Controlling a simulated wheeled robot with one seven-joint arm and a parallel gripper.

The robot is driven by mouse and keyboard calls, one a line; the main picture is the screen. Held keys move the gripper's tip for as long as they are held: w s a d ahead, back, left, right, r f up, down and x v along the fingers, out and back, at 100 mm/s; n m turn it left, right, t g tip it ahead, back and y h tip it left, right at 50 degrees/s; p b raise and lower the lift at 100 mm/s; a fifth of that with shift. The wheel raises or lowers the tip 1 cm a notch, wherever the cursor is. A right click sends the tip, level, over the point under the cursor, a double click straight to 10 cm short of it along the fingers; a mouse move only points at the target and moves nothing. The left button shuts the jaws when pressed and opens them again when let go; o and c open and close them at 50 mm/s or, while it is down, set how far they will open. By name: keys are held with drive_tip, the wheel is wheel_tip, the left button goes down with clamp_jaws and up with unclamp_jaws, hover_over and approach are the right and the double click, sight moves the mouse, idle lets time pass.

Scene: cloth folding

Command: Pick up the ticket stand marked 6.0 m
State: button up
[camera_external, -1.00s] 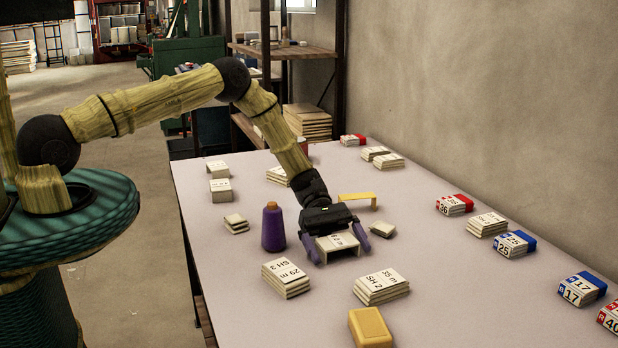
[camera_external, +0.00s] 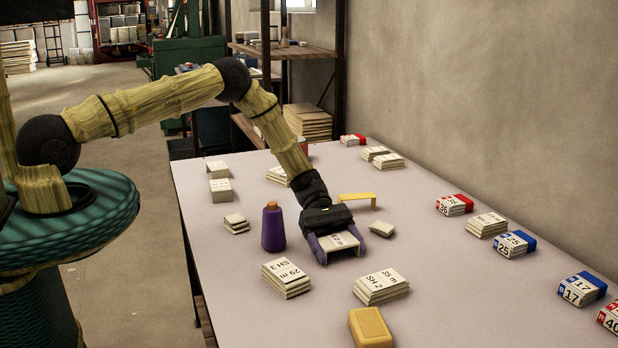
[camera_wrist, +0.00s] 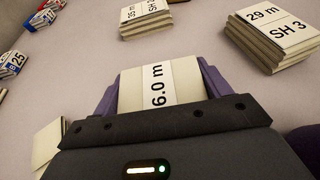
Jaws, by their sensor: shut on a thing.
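The ticket stand marked 6.0 m (camera_wrist: 180,84) is a small cream block with a white label. In the wrist view it lies between the two purple fingers of my gripper (camera_wrist: 160,84), which are closed against its sides. In the external view my gripper (camera_external: 337,244) reaches down to the table around the same stand (camera_external: 338,241). The stand appears to be on or just above the table; I cannot tell which. My gripper hides its rear part.
Card stacks marked 29 m SH 3 (camera_external: 286,277) and 35 m SH 2 (camera_external: 381,286) lie in front. A purple thread cone (camera_external: 272,229) stands close at the left. A small cream stack (camera_external: 382,229) is at the right. A yellow block (camera_external: 369,328) is near the front.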

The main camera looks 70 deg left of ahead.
sight(339, 242)
drive_tip(key=shift+r, duration=0.1)
wheel_tip(339, 242, up, 10)
drive_tip(key=shift+f, duration=0.1)
